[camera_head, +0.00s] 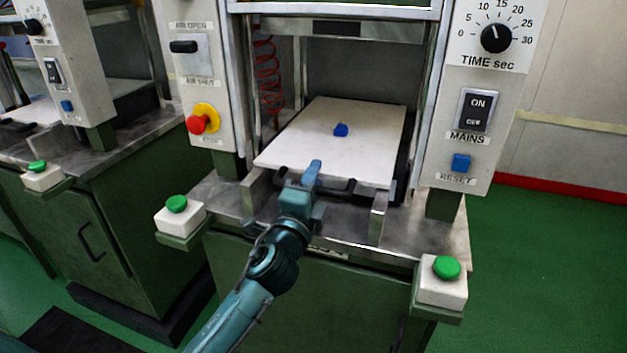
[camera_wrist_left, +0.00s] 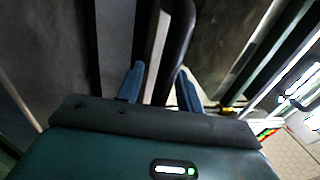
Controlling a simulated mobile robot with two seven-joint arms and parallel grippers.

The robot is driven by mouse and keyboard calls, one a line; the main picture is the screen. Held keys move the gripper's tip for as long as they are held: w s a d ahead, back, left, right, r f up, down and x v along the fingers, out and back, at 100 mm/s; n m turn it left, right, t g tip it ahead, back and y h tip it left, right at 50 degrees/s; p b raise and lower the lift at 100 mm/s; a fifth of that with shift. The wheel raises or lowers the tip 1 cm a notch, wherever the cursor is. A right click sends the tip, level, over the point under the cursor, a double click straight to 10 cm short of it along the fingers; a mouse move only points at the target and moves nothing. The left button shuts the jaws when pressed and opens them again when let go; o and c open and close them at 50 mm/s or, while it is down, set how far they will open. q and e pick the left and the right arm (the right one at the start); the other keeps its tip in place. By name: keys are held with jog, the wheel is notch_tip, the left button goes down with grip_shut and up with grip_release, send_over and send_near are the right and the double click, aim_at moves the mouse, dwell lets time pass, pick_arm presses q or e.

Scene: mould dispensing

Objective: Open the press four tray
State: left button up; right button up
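The press tray (camera_head: 340,150) is a flat white plate lying in the press opening in the head view, with a small blue piece on it. A dark handle (camera_head: 335,185) runs along its front edge. In the left wrist view, the blue fingers of my left gripper (camera_wrist_left: 160,88) stand apart. A dark curved bar (camera_wrist_left: 176,45), seemingly the handle, reaches down between them. I cannot tell whether either finger touches it. My right gripper is not in view.
Control panels flank the opening, with a red stop knob (camera_head: 203,119) left and a timer dial (camera_head: 496,38) right. Green buttons (camera_head: 446,267) (camera_head: 177,204) stand at the front corners. A metal bracket (camera_head: 378,215) stands right of the arm. Green floor lies open at right.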

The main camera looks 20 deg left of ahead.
pick_arm(q)
jog(key=c, duration=0.8)
jog(key=shift+r, duration=0.15)
jog(key=shift+s, duration=0.1)
